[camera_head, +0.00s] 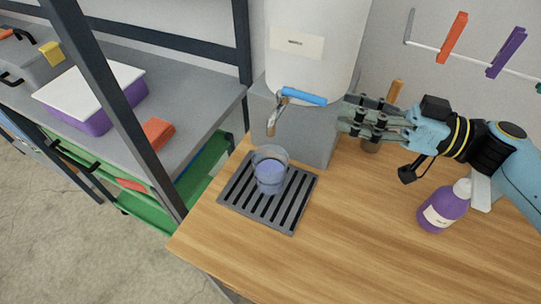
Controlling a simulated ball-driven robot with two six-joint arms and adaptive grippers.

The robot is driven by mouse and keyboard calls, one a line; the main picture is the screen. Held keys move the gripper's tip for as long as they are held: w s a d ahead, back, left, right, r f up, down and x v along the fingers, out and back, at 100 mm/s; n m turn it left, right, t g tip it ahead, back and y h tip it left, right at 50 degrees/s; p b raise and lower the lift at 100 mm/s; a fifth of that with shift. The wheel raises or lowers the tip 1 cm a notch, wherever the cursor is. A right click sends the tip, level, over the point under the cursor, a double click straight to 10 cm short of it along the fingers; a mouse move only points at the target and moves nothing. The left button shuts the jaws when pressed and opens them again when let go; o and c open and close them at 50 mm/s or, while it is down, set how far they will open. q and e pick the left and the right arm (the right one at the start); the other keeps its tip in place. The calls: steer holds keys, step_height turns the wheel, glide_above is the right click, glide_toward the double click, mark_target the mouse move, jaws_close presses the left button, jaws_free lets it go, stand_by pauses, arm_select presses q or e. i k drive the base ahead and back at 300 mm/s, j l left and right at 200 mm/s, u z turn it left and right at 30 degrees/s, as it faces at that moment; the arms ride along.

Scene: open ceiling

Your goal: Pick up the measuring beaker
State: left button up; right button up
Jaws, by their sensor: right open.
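The measuring beaker (270,171) is a clear cup with bluish liquid in it. It stands upright on a dark slatted drip tray (294,209), below the tap (281,107) of a white dispenser. My right gripper (350,115) comes in from the right and points left. It is open and empty, up and to the right of the beaker and apart from it, near the tap's blue lever (303,97). My left gripper is not in view.
A purple bottle (441,208) stands on the wooden table (370,250) below my right arm. A brown-handled object (396,91) is partly hidden behind the gripper. A dark-framed shelf (190,105) stands left. The table front is clear.

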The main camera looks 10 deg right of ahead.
mark_target(269, 162)
steer(key=k, duration=1.5)
